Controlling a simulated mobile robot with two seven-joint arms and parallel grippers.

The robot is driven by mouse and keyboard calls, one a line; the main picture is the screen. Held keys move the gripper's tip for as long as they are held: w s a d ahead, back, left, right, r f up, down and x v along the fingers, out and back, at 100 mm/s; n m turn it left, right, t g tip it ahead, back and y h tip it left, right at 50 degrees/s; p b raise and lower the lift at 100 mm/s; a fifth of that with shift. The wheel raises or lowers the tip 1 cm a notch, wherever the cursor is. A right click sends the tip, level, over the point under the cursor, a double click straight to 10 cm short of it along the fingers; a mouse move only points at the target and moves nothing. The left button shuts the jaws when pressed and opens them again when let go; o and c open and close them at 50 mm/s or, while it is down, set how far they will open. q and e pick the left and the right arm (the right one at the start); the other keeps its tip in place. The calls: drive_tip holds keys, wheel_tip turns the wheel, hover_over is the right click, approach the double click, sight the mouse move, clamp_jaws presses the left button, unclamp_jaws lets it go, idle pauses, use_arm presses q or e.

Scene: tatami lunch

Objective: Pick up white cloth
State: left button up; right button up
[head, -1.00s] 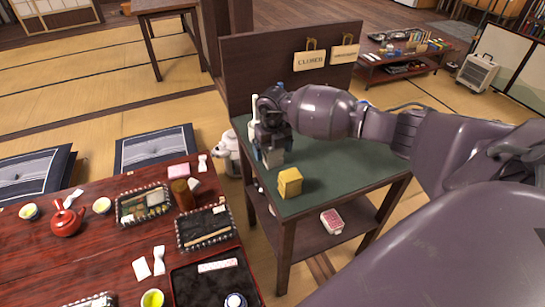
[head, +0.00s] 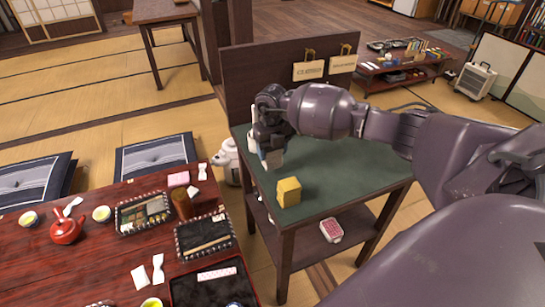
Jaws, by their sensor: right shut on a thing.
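My right gripper (head: 270,151) is above the far left part of the dark green top of a side stand (head: 340,180). It points down and its jaws are shut on a small pale thing (head: 268,160), which looks like the white cloth. The fingers cover most of it, so its shape is hard to tell. I cannot tell whether it touches the top. My left gripper is not in view.
A yellow box (head: 289,191) stands on the green top near its front left corner. A white bottle-like thing is partly hidden behind the gripper. A dark panel with signs (head: 308,70) rises behind. The red dining table (head: 110,250) with dishes is at left.

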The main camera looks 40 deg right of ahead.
wheel_tip(320, 180, up, 16)
drive_tip(key=p, duration=0.1)
drive_tip(key=shift+r+p, duration=0.25)
drive_tip(key=shift+p, duration=0.05)
drive_tip(key=shift+o, duration=1)
drive_tip(key=shift+c, duration=0.6)
